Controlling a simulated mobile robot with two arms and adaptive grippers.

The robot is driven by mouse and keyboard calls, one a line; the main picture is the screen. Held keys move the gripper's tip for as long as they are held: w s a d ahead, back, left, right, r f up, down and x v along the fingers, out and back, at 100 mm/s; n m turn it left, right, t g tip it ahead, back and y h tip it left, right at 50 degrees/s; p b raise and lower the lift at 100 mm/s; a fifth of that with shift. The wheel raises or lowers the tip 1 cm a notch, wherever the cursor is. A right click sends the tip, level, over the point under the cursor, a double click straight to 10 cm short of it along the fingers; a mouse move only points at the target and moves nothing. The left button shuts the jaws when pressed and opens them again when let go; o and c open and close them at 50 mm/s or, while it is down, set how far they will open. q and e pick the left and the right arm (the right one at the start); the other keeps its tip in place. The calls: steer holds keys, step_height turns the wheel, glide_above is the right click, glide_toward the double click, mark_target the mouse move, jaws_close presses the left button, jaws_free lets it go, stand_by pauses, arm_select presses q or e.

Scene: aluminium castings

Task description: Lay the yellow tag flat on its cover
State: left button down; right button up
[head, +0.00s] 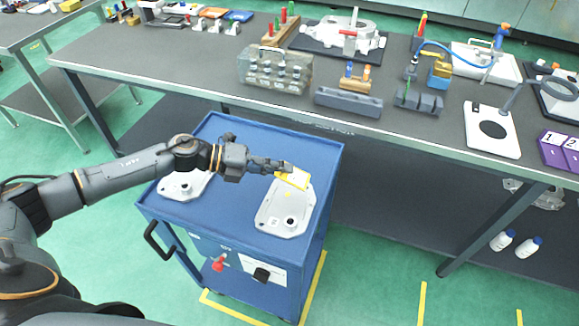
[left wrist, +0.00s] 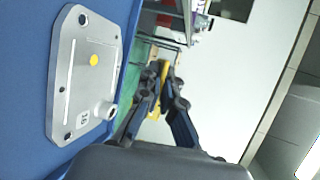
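The yellow tag (head: 297,178) is in my left gripper (head: 283,168), tilted, above the far end of the right-hand grey metal cover (head: 275,222). The tag looks clear of the cover. In the left wrist view, the gripper fingers (left wrist: 163,82) are closed around the tag, which shows as a thin yellow strip seen nearly edge-on. The cover (left wrist: 72,85) lies beside the fingers there, with a yellow dot (left wrist: 94,60), a round boss and corner holes. My right gripper is in neither view.
Both covers lie on a blue cart (head: 225,226); the left-hand cover (head: 180,188) is partly behind my left arm. A long grey workbench behind the cart carries a clear lidded box (head: 275,70), grey blocks, fixtures and castings. Green floor is free right of the cart.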

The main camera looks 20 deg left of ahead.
mark_target(280, 193)
arm_select(q)
steer(key=shift+s+a+f+b, duration=0.1)
steer(key=shift+a+f+b, duration=0.1)
steer(key=shift+f+b, duration=0.35)
steer(key=shift+a+f+b, duration=0.15)
steer(key=shift+f+b, duration=0.3)
steer(key=shift+f, duration=0.2)
step_height(280, 193, down, 2)
steer(key=shift+d+f+b, duration=0.15)
steer(key=shift+f+b, duration=0.05)
steer(key=shift+b, duration=0.85)
steer(key=shift+f+b, duration=0.65)
steer(key=shift+f, duration=0.25)
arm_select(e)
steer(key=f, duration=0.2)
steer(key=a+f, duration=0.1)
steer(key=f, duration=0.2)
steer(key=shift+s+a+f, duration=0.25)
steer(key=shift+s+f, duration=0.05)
arm_select(q)
steer(key=c, duration=1.4)
jaws_free()
steer(key=shift+c, duration=0.2)
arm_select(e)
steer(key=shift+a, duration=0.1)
